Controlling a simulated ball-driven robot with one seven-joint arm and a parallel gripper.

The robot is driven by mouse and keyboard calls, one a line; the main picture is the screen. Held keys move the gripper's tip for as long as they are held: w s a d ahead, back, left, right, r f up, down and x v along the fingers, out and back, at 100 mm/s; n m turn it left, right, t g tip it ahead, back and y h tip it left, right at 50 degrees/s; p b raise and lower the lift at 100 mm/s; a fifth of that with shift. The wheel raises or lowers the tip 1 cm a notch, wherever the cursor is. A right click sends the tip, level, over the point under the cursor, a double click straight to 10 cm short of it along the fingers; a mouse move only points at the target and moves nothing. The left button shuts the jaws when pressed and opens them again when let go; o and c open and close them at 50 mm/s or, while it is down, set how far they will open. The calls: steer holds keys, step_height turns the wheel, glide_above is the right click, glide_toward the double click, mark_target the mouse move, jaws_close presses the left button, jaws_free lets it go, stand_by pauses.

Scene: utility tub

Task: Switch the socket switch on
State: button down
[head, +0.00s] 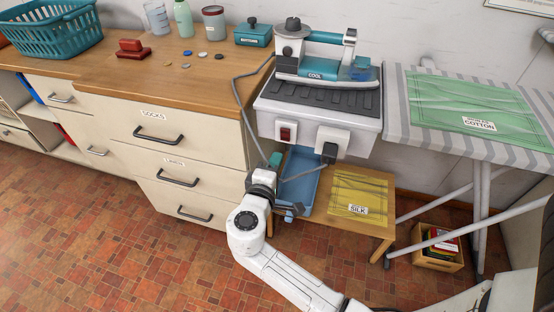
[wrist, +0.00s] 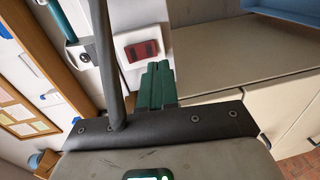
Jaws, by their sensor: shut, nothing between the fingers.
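The socket switch (head: 286,132) is a red rocker on a white plate, on the front of the pale unit under the iron. It also shows in the wrist view (wrist: 142,50), tilted, just beyond my fingertips. My gripper (head: 275,159) is below and slightly left of the switch in the head view. Its green fingers (wrist: 155,86) are together with nothing between them. A gap seems to show between fingertips and plate, but I cannot tell its depth. Whether the rocker is on or off is too small to tell.
A black plug (head: 329,152) sits in the white socket (head: 334,136) right of the switch. The iron's grey cord (head: 238,95) hangs close to my gripper and crosses the wrist view. Drawers (head: 165,130) stand left; a blue tray (head: 300,184) lies below.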

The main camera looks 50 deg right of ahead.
steer(key=s+a+f, duration=0.1)
steer(key=s+a, duration=0.2)
steer(key=a, duration=0.5)
steer(key=shift+f, duration=0.1)
stand_by(0.4)
steer(key=s+f+m+g+y+p, duration=0.2)
steer(key=s+y+p, duration=0.1)
steer(key=s+y, duration=0.35)
steer(key=s+f+m+g+y+p, duration=0.25)
steer(key=s+y+p, duration=0.2)
steer(key=s, duration=0.25)
steer(key=s+a+r+y, duration=0.2)
steer(key=s+a+y, duration=0.2)
steer(key=shift+a+p, duration=0.2)
steer(key=shift+p, duration=0.25)
